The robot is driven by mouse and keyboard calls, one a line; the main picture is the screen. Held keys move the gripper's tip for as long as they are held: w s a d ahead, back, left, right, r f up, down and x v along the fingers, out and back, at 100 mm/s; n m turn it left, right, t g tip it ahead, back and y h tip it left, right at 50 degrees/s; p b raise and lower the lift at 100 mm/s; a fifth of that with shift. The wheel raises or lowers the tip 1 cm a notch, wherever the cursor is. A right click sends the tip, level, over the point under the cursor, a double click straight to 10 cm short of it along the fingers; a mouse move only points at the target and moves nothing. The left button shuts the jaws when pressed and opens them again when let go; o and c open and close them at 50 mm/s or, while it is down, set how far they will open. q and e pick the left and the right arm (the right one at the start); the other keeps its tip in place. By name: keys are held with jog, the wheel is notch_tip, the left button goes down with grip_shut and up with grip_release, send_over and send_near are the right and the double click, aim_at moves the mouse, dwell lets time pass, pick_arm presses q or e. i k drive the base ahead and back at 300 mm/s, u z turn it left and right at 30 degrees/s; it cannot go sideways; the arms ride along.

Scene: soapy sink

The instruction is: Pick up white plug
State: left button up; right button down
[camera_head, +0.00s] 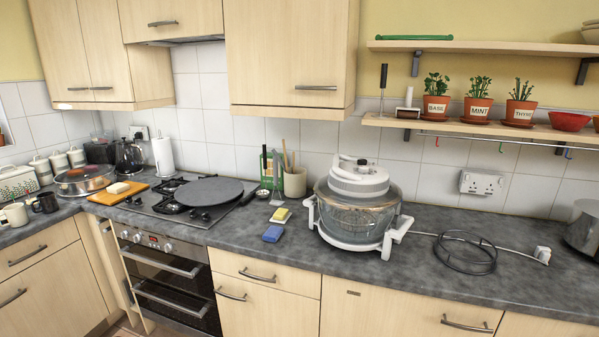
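The white plug (542,254) lies on the grey countertop at the right, below the wall socket (482,183). A pale cord (510,249) runs from it to the left along the counter toward the white halogen cooker (352,205). The plug is apart from the socket. Neither of my grippers shows in the head view, so their state cannot be seen.
A black wire ring stand (465,252) sits on the counter left of the plug. A metal pot (582,228) stands close to its right. Shelves with potted herbs (477,101) hang above. The counter front (480,292) is clear.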

aim_at(541, 253)
jog(key=z, duration=1.55)
